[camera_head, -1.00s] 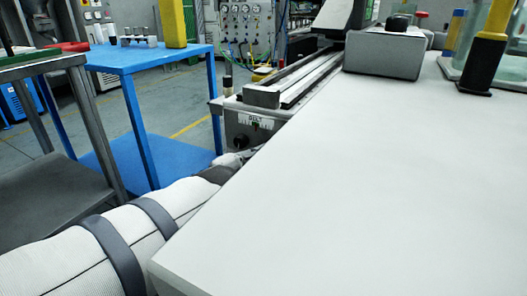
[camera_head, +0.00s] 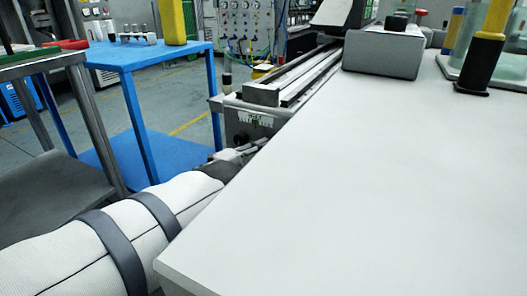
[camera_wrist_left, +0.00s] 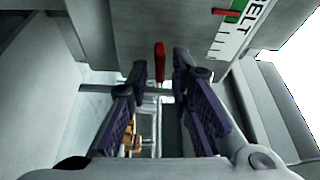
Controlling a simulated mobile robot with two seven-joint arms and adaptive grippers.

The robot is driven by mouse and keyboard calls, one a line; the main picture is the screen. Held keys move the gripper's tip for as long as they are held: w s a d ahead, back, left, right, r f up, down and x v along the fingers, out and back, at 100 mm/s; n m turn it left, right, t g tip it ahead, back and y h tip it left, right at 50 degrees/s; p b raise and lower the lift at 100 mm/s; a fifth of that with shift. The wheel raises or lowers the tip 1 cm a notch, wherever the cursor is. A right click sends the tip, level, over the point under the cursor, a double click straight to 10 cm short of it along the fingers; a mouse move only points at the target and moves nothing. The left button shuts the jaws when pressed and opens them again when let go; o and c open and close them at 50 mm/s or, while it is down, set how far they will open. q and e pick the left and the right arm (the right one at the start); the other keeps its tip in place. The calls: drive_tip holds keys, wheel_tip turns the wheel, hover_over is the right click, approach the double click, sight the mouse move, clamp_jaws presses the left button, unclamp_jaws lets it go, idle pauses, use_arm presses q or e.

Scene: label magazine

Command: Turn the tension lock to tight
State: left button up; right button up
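The belt tension panel (camera_head: 238,126) is on the end of the machine, beyond the white table edge. A red lever (camera_wrist_left: 158,62), which looks like the tension lock, stands out from it in the left wrist view. My left gripper (camera_head: 254,145) is at the panel's lower part; it also shows in the left wrist view (camera_wrist_left: 158,72). Its dark fingers are open, one on each side of the red lever, with a visible gap to it. The BELT scale (camera_wrist_left: 232,28) has a green band and a red pointer. My right gripper is not in view.
The white table (camera_head: 370,180) fills the right, close beside my left arm. A blue table (camera_head: 135,60) and a grey cart (camera_head: 50,195) stand left. The machine's rail (camera_head: 300,80) runs behind the panel. A grey box (camera_head: 383,54) sits on the white table.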

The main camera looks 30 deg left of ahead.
use_arm(q)
drive_tip(key=v, duration=1.2)
drive_tip(key=shift+f, duration=0.15)
